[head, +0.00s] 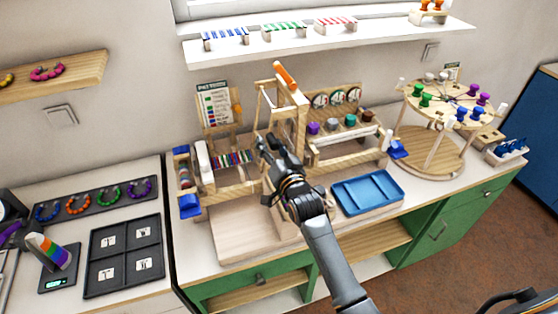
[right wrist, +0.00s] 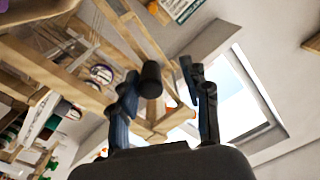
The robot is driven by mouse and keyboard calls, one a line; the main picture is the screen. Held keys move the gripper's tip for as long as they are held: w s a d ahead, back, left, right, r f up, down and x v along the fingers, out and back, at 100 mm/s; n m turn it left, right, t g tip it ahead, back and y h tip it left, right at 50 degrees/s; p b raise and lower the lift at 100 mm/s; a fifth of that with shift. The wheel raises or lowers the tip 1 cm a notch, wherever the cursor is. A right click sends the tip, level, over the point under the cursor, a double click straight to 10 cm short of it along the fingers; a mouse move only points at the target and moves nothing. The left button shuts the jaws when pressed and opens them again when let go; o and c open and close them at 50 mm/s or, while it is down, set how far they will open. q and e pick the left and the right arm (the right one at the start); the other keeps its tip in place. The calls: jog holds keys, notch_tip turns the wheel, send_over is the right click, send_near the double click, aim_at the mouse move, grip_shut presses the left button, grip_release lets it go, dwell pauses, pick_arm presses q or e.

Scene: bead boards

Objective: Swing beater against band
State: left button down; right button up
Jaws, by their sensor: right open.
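The beater (head: 301,120) is a pale wooden upright frame with an orange grip (head: 286,76) on top, at the middle of the loom. The band (head: 232,159), with coloured stripes, lies left of it. My right gripper (head: 263,143) is open and empty, at the left of the beater frame and right of the band. In the right wrist view its two dark fingers (right wrist: 171,78) stand apart, with wooden bars behind them; I cannot tell whether a finger touches the wood. My arm hides part of the loom's front. My left gripper is not in view.
A blue tray (head: 368,212) lies right of my forearm. A round wooden stand with coloured pegs (head: 430,160) is at the right. A dark sectioned tray (head: 124,281) and bead rings are at the left. A shelf (head: 375,33) runs above the loom.

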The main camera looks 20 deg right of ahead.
jog(key=s, duration=0.9)
jog(key=shift+d, duration=0.2)
jog(key=s+f+g, duration=0.1)
jog(key=s+f, duration=0.1)
jog(key=s+f+n+g, duration=0.1)
jog(key=s+f+g, duration=0.1)
jog(key=f, duration=0.1)
jog(key=shift+s+d+f+n, duration=0.1)
jog(key=shift+s+d+n, duration=0.1)
jog(key=shift+s+n, duration=0.1)
jog(key=s+d+f+n+g+h, duration=0.1)
jog(key=s+f+n+g, duration=0.4)
jog(key=s, duration=0.8)
jog(key=s+d+f+g, duration=0.1)
jog(key=s+f+g, duration=0.35)
jog(key=s, duration=0.75)
notch_tip(320, 180, down, 29)
jog(key=s+g+b, duration=0.3)
jog(key=g, duration=0.1)
jog(key=s+d+f+b, duration=0.2)
jog(key=s+d+f, duration=0.1)
jog(key=s+f, duration=1.3)
jog(key=shift+s+d+f+n+g, duration=0.2)
jog(key=shift+f+n+g, duration=0.15)
jog(key=shift+f, duration=0.35)
